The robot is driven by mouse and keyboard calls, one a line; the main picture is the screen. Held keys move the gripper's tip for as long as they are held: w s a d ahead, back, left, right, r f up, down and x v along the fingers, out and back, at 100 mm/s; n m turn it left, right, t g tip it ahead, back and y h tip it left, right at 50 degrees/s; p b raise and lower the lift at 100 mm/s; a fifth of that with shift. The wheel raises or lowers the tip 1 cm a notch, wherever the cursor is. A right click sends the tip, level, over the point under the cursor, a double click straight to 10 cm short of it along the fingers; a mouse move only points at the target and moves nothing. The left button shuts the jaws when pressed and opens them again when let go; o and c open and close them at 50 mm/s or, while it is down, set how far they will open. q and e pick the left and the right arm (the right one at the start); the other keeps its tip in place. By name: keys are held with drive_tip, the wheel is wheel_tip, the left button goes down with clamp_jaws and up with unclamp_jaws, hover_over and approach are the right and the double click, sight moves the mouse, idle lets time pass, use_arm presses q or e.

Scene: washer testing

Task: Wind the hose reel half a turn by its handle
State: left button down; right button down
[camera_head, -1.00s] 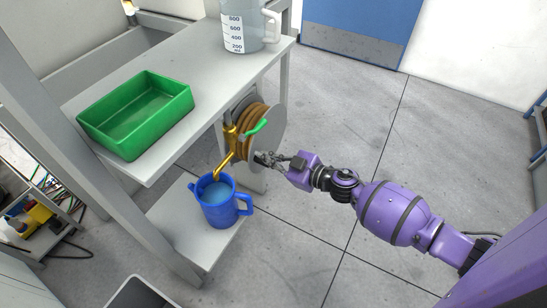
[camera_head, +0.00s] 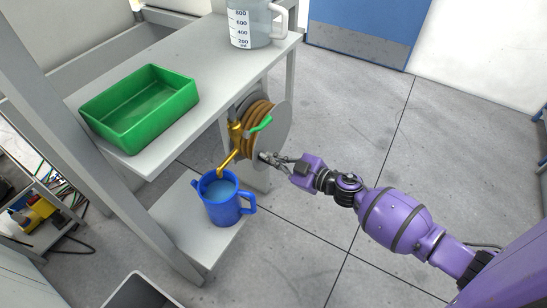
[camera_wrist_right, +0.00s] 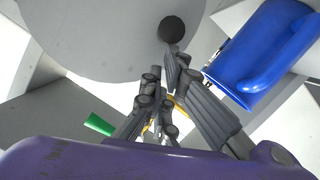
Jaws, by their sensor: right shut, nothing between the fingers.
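The hose reel (camera_head: 283,128) hangs beside the shelf unit, with brown hose wound behind its grey disc. In the right wrist view, the disc (camera_wrist_right: 105,35) fills the upper left, and its dark round handle knob (camera_wrist_right: 171,29) stands near the disc's edge. My right gripper (camera_head: 264,157) is at the lower part of the disc. In the right wrist view its fingers (camera_wrist_right: 162,74) are shut and empty, with their tips just below the knob in the picture; contact is unclear. The handle is not clear in the head view. My left gripper is not in view.
A brass tap (camera_head: 234,145) with a green lever (camera_head: 262,124) is beside the reel, above a blue jug (camera_head: 222,205) on the lower shelf. A green tray (camera_head: 140,110) and clear measuring jug (camera_head: 250,25) stand on top. The floor to the right is clear.

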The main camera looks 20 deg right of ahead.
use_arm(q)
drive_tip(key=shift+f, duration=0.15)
use_arm(e)
drive_tip(key=shift+f, duration=0.25)
